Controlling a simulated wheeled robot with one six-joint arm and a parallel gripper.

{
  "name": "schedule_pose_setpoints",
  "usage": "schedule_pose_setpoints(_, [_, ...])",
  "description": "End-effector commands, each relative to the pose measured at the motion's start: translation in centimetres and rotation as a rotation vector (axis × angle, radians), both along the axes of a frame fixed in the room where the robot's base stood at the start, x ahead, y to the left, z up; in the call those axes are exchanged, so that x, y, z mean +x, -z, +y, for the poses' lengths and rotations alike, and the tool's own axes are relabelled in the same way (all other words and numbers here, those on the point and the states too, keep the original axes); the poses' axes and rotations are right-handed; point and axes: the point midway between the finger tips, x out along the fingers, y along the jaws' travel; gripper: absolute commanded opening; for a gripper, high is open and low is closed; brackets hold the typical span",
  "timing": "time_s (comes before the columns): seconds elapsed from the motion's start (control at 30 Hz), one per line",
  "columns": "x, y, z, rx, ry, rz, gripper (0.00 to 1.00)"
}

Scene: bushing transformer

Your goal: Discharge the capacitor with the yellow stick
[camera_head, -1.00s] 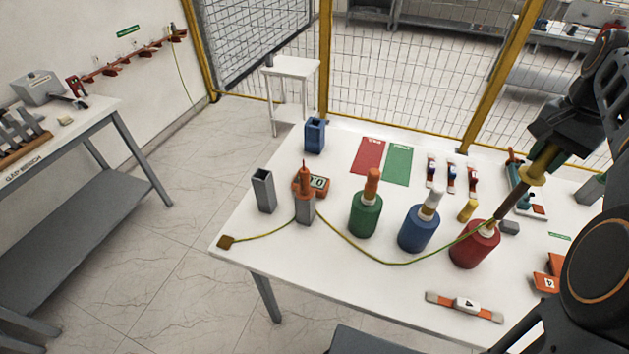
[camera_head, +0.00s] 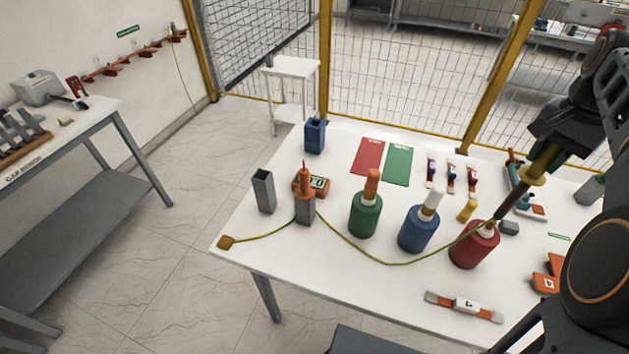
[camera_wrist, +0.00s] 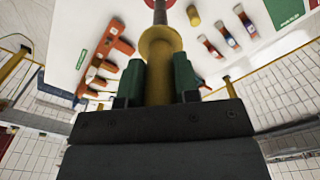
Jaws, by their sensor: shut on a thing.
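My gripper (camera_head: 556,138) is shut on the yellow stick (camera_head: 540,164) above the right side of the white table. The stick slants down to the left, with a yellow collar and a dark brown rod. Its tip is at the top of the red capacitor (camera_head: 474,246); whether it touches cannot be told. In the wrist view the yellow stick (camera_wrist: 158,80) sits between the green-padded fingers (camera_wrist: 158,78), pointing at the red body (camera_wrist: 155,4). A green-yellow cable (camera_head: 390,264) runs from the stick's tip across the table. A blue capacitor (camera_head: 417,230) and a green capacitor (camera_head: 365,214) stand to the left.
An orange-and-grey probe (camera_head: 305,200) stands by a small meter (camera_head: 318,183). A grey holder (camera_head: 264,190) and a blue holder (camera_head: 315,135) stand at left. A labelled strip (camera_head: 464,306) lies in front. Several small fuse-like parts and a yellow cylinder (camera_head: 467,210) lie behind the red capacitor.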

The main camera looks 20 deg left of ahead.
Motion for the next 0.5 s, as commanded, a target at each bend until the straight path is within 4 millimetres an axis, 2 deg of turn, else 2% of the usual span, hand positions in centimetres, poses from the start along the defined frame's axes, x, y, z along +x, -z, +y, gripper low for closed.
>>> schedule_pose_setpoints(0.5, [0.0, -4.3, 0.0, -0.001, 0.000, -0.001, 0.06])
